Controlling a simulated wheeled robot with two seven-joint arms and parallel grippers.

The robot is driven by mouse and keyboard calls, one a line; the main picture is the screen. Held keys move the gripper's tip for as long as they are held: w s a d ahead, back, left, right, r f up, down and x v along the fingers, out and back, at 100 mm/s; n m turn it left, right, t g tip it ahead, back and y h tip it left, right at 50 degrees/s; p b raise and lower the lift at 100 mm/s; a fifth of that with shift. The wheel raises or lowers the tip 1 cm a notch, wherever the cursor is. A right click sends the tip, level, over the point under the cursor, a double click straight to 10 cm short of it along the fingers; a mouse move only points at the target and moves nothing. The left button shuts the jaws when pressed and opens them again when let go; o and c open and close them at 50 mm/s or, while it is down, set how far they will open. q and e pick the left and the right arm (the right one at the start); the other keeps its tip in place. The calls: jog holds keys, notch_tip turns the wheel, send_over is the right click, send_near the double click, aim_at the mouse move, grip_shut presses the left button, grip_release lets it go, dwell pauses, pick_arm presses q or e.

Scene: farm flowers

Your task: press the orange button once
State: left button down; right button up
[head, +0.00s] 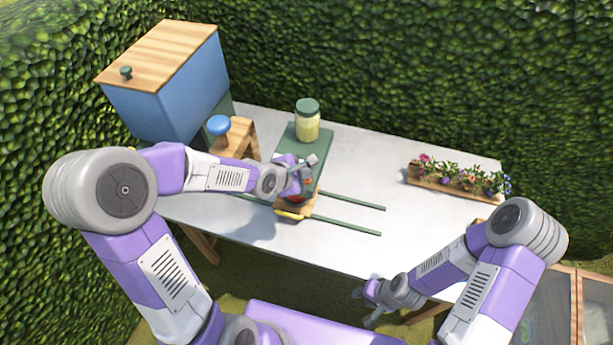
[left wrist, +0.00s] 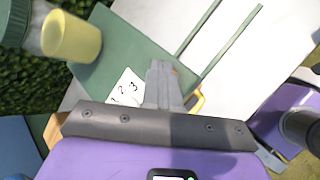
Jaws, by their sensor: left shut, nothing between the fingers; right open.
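A small orange-red patch (head: 308,186), likely the orange button, shows beside my left gripper in the head view, mostly covered by the gripper. My left gripper (head: 308,168) is shut and empty over the wooden front end of a green board (head: 300,137). My right gripper (head: 372,300) is open and empty at the table's front edge.
A jar with a green lid (head: 307,122) stands at the board's far end. A flower planter (head: 455,183) is at right. Two green rails (head: 350,200) run rightward.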

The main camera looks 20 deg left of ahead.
pick_arm(q)
jog(key=shift+r, duration=0.1)
dwell(0.3)
jog(key=shift+r+p, duration=0.9)
jog(key=shift+p, duration=0.05)
notch_tip(320, 180, up, 5)
jog(key=p, duration=0.4)
jog(key=shift+p, duration=0.3)
